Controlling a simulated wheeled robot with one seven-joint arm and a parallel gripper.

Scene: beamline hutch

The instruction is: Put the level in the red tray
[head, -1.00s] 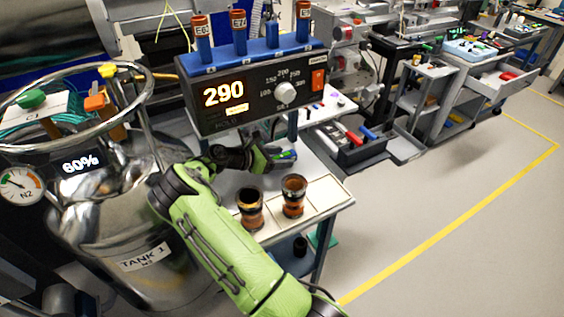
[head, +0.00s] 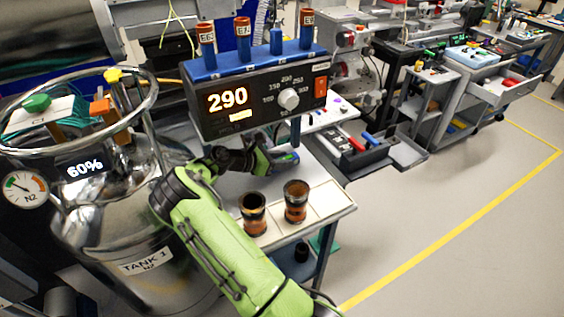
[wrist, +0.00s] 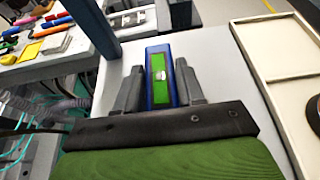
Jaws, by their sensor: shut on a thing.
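The level is a blue bar with a green face and a small clear vial. It lies between the fingers of my gripper (wrist: 160,90) in the wrist view, and the gripper is shut on the level (wrist: 159,68). In the head view my gripper (head: 268,160) is low over the white bench, with the level (head: 287,157) poking out to the right. I cannot tell whether the level touches the bench top. I cannot make out a red tray for certain in either view.
Two dark and copper cups (head: 254,222) stand on a cream tray (head: 326,203) at the bench front. A controller reading 290 (head: 255,103) stands behind my gripper. A metal tank (head: 120,215) is at left. Open floor (head: 430,215) lies at right, with a yellow line.

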